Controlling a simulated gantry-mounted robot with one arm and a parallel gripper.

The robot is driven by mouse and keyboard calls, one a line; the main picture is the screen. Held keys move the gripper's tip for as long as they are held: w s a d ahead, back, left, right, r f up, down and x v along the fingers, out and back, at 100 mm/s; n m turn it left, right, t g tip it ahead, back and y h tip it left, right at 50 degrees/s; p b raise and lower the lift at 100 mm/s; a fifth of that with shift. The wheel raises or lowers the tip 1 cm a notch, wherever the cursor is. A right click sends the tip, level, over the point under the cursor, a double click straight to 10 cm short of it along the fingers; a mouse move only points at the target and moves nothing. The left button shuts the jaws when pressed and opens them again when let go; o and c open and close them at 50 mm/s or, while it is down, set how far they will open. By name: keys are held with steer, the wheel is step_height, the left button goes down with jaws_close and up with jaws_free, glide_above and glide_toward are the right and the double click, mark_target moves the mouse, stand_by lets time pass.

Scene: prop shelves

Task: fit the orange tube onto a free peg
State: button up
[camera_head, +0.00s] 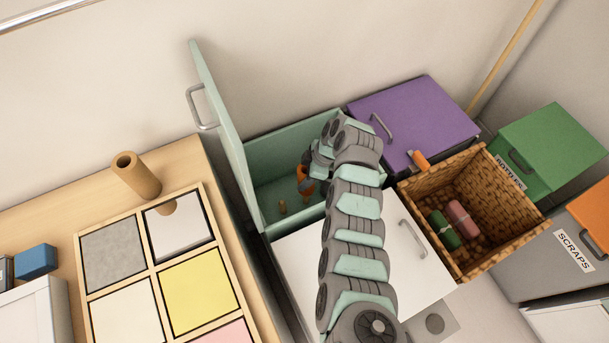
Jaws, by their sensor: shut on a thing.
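My gripper (308,168) reaches down into the open mint-green box and is shut on the orange tube (305,186). Its fingers are small here and partly hidden by my wrist. The tube is inside the box, close to its floor; I cannot tell whether it touches a peg. A short tan peg (282,207) stands on the box floor to the left of the tube and shows no tube on it. My arm hides the right part of the box, so other pegs there cannot be seen.
The mint box's lid (220,110) stands open at left. A purple box (415,115), a white box (300,265) and a wicker basket (405,215) with rolls surround it. A small orange cylinder (418,159) lies by the basket's rim.

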steer(key=shift+f+b, duration=4.5)
steer(key=shift+f, duration=0.55)
stand_by(1.5)
steer(key=o, duration=1.5)
steer(key=shift+r, duration=0.1)
